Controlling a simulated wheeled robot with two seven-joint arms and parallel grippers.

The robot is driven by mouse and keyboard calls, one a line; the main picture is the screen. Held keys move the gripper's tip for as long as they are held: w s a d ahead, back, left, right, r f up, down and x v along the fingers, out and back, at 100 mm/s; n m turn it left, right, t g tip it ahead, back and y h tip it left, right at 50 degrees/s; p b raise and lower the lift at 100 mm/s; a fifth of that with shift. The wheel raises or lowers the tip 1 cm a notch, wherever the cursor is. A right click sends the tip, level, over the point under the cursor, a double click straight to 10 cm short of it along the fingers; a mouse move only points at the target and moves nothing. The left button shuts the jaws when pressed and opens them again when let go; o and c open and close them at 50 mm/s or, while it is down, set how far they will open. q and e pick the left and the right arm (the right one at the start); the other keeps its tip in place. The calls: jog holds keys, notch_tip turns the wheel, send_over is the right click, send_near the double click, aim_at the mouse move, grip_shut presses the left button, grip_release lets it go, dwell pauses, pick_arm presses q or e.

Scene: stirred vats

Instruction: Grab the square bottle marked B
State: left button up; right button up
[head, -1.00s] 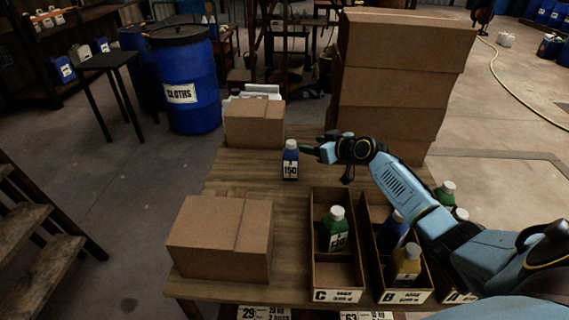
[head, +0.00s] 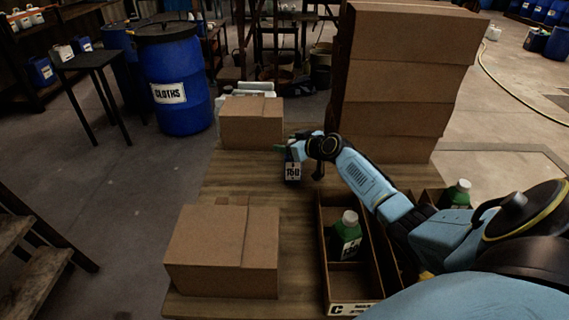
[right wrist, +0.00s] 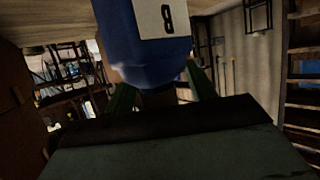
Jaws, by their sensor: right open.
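A blue square bottle (head: 293,176) with a white label stands upright on the table, left of the tall box stack. The head view shows 150 on one label; the right wrist view shows the bottle (right wrist: 160,50) upside down, with a B on its label. My right gripper (head: 285,147) is at the bottle's top and hides its cap in the head view. In the right wrist view the open fingers (right wrist: 160,92) lie on either side of the bottle's neck. I cannot tell whether they touch it. My left gripper is not in view.
A tall stack of cardboard boxes (head: 400,85) stands close right of my right gripper. Other boxes stand at the left front (head: 222,250) and left back (head: 252,122). Crate C (head: 352,309) holds a green bottle (head: 346,238); my arm covers the crates beside it.

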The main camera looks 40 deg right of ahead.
jog(key=shift+s+d+r, duration=0.1)
jog(key=shift+s+r, duration=0.05)
jog(key=shift+s, duration=0.05)
grip_shut()
jog(key=shift+r, duration=0.1)
